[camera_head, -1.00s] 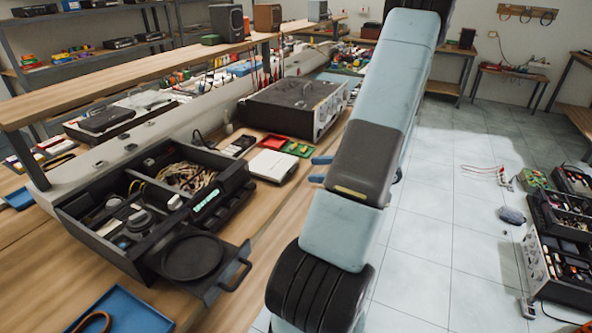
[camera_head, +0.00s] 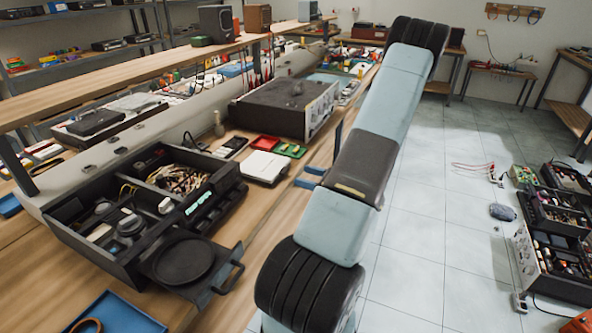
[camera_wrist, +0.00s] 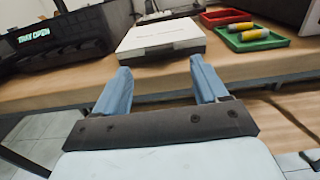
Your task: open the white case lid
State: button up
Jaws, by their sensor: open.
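The white case (camera_head: 266,166) is a flat, closed box on the workbench, right of the black organizer. In the wrist view the white case (camera_wrist: 160,40) lies ahead of my gripper, its front side facing me near the bench edge. My gripper (camera_wrist: 160,80) is open and empty, with its two blue fingers spread just short of the case front and apart from it. In the head view my gripper's blue fingers (camera_head: 309,177) show beside my arm, to the right of the case.
A black organizer (camera_head: 105,251) with an open drawer stands left of the case. A green tray (camera_wrist: 252,38) and a red tray (camera_wrist: 222,17) lie just right of it. A large black-topped unit (camera_head: 283,100) stands behind.

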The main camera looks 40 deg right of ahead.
aim_at(290, 178)
jog(key=x, duration=0.6)
jog(key=shift+w+a, duration=0.1)
jog(key=shift+w, duration=0.2)
